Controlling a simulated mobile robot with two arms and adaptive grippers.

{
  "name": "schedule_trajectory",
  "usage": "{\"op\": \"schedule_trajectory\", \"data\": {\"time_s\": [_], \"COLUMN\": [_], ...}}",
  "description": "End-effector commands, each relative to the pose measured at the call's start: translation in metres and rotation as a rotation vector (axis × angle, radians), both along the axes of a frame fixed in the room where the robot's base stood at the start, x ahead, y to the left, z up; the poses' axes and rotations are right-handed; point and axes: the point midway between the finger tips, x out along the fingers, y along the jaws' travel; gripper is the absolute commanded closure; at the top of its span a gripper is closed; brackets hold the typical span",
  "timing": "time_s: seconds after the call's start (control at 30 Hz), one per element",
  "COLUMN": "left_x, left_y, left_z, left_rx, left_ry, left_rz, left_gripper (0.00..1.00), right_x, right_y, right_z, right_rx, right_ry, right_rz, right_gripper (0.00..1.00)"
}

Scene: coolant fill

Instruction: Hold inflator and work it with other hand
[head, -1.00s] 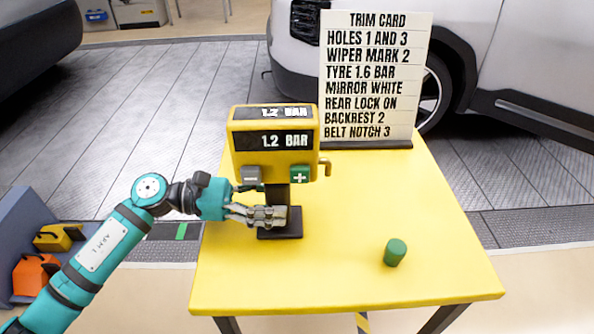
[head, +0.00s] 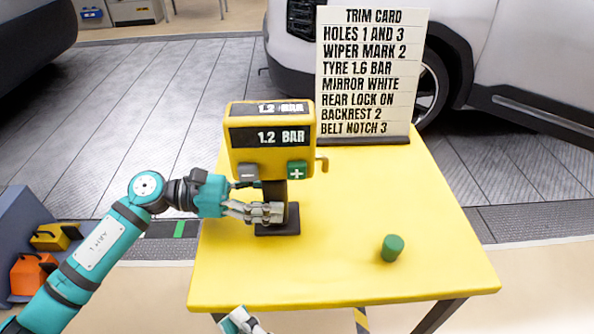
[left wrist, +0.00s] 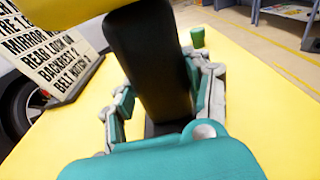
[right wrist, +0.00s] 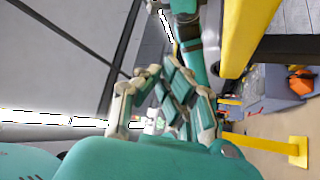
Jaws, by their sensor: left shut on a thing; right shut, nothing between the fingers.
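The inflator (head: 270,128) is a yellow box on a dark post and base, standing on the yellow table. Its displays read 1.2 BAR. Below the front display are a grey minus button (head: 248,172) and a green plus button (head: 297,170). My left gripper (head: 266,212) is shut on the post just above the base; the left wrist view shows the dark post (left wrist: 150,60) between its fingers. My right gripper (head: 240,322) shows only partly at the bottom edge, in front of the table and well apart from the inflator. In the right wrist view its fingers (right wrist: 160,80) are together and empty.
A trim card (head: 368,75) stands at the table's back and reads TYRE 1.6 BAR. A small green cylinder (head: 392,248) stands on the right of the yellow table (head: 340,270). The table's front is otherwise clear. A white car stands behind.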

Motion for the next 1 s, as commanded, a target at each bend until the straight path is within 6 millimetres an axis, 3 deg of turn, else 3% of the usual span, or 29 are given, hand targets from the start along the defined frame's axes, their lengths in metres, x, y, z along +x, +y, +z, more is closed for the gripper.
{"op": "schedule_trajectory", "data": {"time_s": [0.03,0.1,0.2,0.33,0.53,1.0], "left_x": [0.000,0.000,0.000,0.000,0.000,0.000], "left_y": [0.000,0.000,0.000,0.000,0.000,0.000], "left_z": [0.000,0.000,0.000,0.000,0.000,0.000], "left_rx": [0.000,0.000,0.000,0.000,0.000,0.000], "left_ry": [0.000,0.000,-0.001,-0.001,0.000,0.000], "left_rz": [0.000,0.000,0.000,0.000,0.000,0.000], "left_gripper": [0.75,0.75,0.75,0.75,0.75,0.75], "right_x": [0.007,0.018,0.030,0.039,0.043,0.052], "right_y": [-0.007,-0.020,-0.040,-0.060,-0.073,-0.072], "right_z": [0.023,0.049,0.077,0.099,0.109,0.109], "right_rx": [0.041,0.089,0.147,0.198,0.225,0.221], "right_ry": [-0.066,-0.149,-0.235,-0.301,-0.332,-0.335], "right_rz": [-0.053,-0.140,-0.259,-0.375,-0.446,-0.445], "right_gripper": [1.00,1.00,1.00,1.00,1.00,1.00]}}
